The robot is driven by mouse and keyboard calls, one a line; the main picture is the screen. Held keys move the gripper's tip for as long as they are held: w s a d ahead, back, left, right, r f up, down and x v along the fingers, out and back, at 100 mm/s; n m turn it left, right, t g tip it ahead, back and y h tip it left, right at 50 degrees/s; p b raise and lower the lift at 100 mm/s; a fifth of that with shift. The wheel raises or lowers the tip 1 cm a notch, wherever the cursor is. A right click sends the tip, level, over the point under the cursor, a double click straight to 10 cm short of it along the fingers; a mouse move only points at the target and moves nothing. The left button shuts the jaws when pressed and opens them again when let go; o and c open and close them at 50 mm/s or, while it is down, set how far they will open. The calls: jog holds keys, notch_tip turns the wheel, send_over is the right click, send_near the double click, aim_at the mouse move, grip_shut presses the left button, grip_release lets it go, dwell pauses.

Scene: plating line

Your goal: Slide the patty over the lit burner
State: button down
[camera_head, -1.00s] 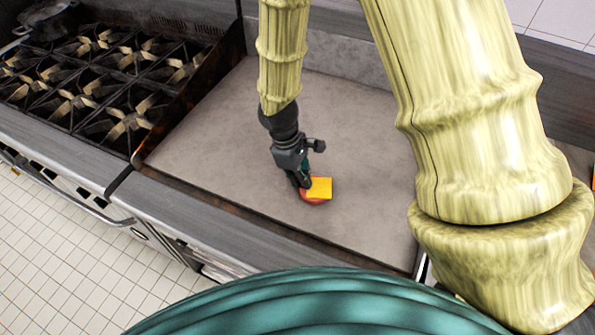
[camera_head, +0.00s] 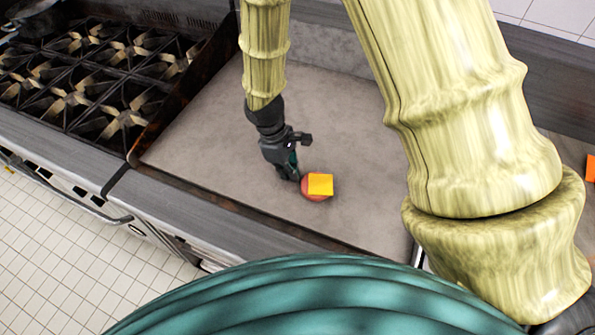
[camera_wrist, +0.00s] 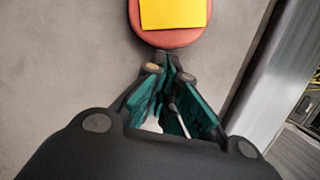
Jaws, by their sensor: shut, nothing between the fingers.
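The patty (camera_head: 309,194) is a reddish-pink disc with a square yellow-orange slice (camera_head: 321,184) on top. It lies on the flat grey griddle plate (camera_head: 215,150), toward the front edge. My gripper (camera_head: 296,178) is shut and empty, low over the plate, just left of the patty. In the wrist view the patty (camera_wrist: 168,39) and its yellow slice (camera_wrist: 172,12) are at the top, directly ahead of my closed fingertips (camera_wrist: 167,58). Fingertips and patty look very close; I cannot tell if they touch. No flame shows in either view.
A range of black burner grates (camera_head: 95,80) stands left of the plate, with a dark pan (camera_head: 38,15) at its far corner. A raised dark wall (camera_head: 185,90) divides range and plate. An orange piece (camera_head: 590,168) sits at the far right. The plate is otherwise clear.

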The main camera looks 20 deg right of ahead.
jog(key=shift+w+a+r, duration=0.2)
jog(key=shift+w+a, duration=0.15)
jog(key=shift+a+r+b, duration=0.1)
jog(key=shift+r+b, duration=0.25)
jog(key=shift+b, duration=0.05)
jog(key=b+v, duration=0.2)
jog(key=v, duration=0.7)
jog(key=shift+s, duration=0.2)
jog(key=shift+d, duration=0.25)
